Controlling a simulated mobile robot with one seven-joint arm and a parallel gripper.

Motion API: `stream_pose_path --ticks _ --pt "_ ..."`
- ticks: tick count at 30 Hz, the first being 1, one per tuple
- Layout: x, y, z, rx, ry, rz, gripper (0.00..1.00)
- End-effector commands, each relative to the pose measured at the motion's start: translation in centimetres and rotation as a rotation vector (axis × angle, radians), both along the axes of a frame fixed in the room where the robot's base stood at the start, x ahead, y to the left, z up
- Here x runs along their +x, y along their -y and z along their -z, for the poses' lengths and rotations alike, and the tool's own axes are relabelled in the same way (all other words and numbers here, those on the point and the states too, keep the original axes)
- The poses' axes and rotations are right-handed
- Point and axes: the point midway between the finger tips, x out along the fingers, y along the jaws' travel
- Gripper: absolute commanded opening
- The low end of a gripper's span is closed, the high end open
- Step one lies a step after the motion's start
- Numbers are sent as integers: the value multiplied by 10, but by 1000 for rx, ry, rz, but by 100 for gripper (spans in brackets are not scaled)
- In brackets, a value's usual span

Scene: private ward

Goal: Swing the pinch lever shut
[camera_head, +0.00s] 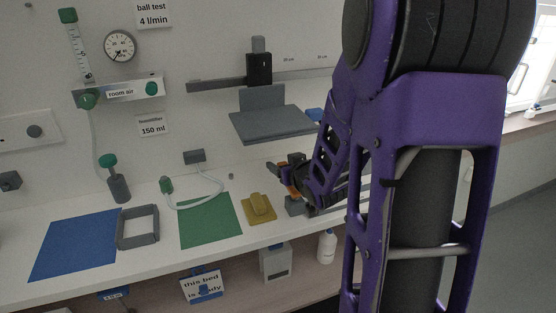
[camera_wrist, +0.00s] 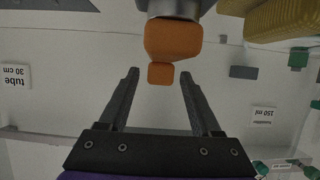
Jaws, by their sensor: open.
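The lever with an orange grip (camera_wrist: 172,42) is in the upper middle of the wrist view, on a grey round body. Its small lower end lies between or just beyond my fingertips in the picture; contact is not clear. My gripper (camera_wrist: 159,76) is open, its two dark fingers apart on either side of that end. In the head view my gripper (camera_head: 286,176) is above the counter, right of the yellow piece, with a bit of orange beside it. My purple arm hides much of the lever and its mount there.
The yellow ribbed piece (camera_head: 258,209) stands close left of my gripper, beside the green mat (camera_head: 208,222). A grey block (camera_head: 296,206) is just below the gripper. A grey shelf (camera_head: 272,126) juts out above. The blue mat (camera_head: 75,245) lies clear at left.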

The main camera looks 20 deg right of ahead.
Motion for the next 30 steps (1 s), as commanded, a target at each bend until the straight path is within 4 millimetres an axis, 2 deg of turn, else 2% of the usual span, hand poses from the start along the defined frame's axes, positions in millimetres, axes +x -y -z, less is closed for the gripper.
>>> stream_pose_path --ticks 11,14,22,30 --pt "-1 1 2 0 -1 1 65" --pt "-1 1 2 0 -1 1 51" --pt "-1 1 2 1 -1 1 2" --pt "-1 1 2 1 -1 1 0"
